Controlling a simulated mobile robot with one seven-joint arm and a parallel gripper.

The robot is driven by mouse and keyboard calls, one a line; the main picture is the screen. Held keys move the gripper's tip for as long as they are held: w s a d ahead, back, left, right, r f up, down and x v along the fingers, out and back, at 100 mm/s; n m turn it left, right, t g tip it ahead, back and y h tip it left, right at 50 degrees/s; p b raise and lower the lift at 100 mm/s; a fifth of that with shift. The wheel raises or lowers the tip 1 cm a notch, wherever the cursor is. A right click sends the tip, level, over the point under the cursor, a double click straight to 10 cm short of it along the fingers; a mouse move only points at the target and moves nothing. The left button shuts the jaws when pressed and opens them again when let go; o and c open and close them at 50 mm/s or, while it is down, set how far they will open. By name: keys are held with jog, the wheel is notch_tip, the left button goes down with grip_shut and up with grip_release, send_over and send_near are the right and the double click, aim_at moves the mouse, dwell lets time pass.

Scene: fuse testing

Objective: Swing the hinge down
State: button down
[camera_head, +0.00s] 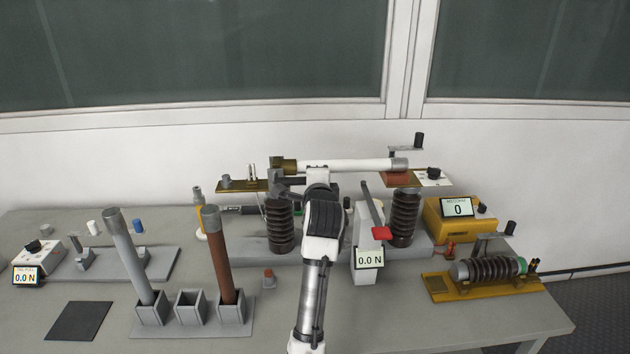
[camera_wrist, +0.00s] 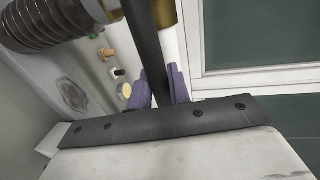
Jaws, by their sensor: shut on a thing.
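My gripper (camera_wrist: 161,88) has its purple fingers shut on a dark bar (camera_wrist: 151,45), which appears to be the hinge arm. In the head view the bar (camera_head: 291,182) shows just left of my wrist, which hides the fingers. A white fuse tube (camera_head: 350,165) lies roughly level above and behind it, with a brass left end (camera_head: 289,166) and a grey right end (camera_head: 399,164). The tube spans between two brown ribbed insulators, left (camera_head: 280,228) and right (camera_head: 405,219). Whether its right end is latched cannot be told.
A stand with a red handle (camera_head: 380,233) and a force display (camera_head: 369,258) is close right of my arm. A grey tube (camera_head: 129,256) and a brown tube (camera_head: 223,255) stand in a holder at left. A yellow meter (camera_head: 440,228) is at right.

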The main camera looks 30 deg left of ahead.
jog(key=shift+f, duration=0.15)
jog(key=c, duration=1.4)
grip_release()
jog(key=shift+d, duration=0.1)
jog(key=shift+o, duration=0.2)
jog(key=shift+s, duration=0.1)
jog(key=b+v, duration=0.1)
jog(key=v, duration=1.2)
jog(key=shift+s+d+b, duration=0.15)
jog(key=shift+s+b, duration=0.15)
jog(key=shift+b, duration=0.05)
